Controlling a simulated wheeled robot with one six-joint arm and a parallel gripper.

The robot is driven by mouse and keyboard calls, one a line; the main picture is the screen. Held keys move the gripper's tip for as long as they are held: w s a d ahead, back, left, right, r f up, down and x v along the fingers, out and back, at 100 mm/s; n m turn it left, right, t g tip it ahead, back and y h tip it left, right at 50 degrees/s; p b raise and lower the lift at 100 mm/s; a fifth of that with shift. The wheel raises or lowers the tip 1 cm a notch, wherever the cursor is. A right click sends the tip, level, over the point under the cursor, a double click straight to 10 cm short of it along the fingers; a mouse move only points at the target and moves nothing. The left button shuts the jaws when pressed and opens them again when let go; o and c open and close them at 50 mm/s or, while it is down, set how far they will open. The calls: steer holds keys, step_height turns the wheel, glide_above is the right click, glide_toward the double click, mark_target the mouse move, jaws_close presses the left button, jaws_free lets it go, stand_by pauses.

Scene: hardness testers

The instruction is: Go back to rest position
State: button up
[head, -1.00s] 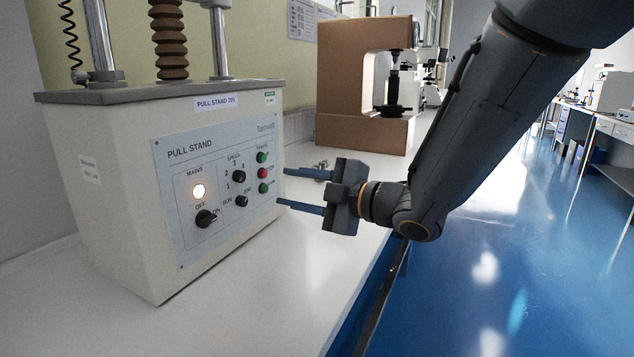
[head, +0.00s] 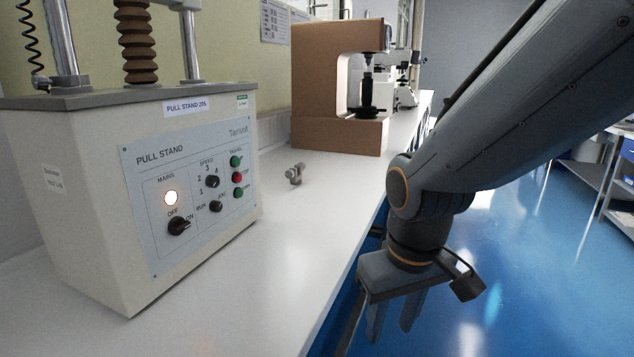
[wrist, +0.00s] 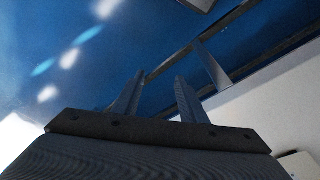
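My gripper (head: 392,322) points down beside the bench's front edge, over the blue floor, in the head view. Its two fingers are apart with nothing between them. In the wrist view the gripper (wrist: 158,95) also shows two spread, empty fingers against the floor and the bench frame. The pull stand (head: 70,220) is a cream box at the left of the head view, with its mains lamp (head: 171,198) lit. My gripper is well clear of its panel, to the right.
The white bench (head: 300,230) runs away along the wall. A small metal part (head: 296,174) lies on it behind the pull stand. A brown tester (head: 335,90) stands farther back. Blue floor (head: 540,260) lies open at the right, with a grey rack (head: 612,175) beyond.

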steer(key=s+r+m+g+p, duration=0.1)
steer(key=s+g, duration=0.1)
steer(key=s, duration=0.4)
steer(key=d+r+m+p, duration=0.2)
steer(key=d+r+p, duration=0.4)
steer(key=p, duration=0.7)
steer(key=shift+w+d+r+m, duration=0.25)
steer(key=shift+w+d+m, duration=0.1)
steer(key=shift+d, duration=0.45)
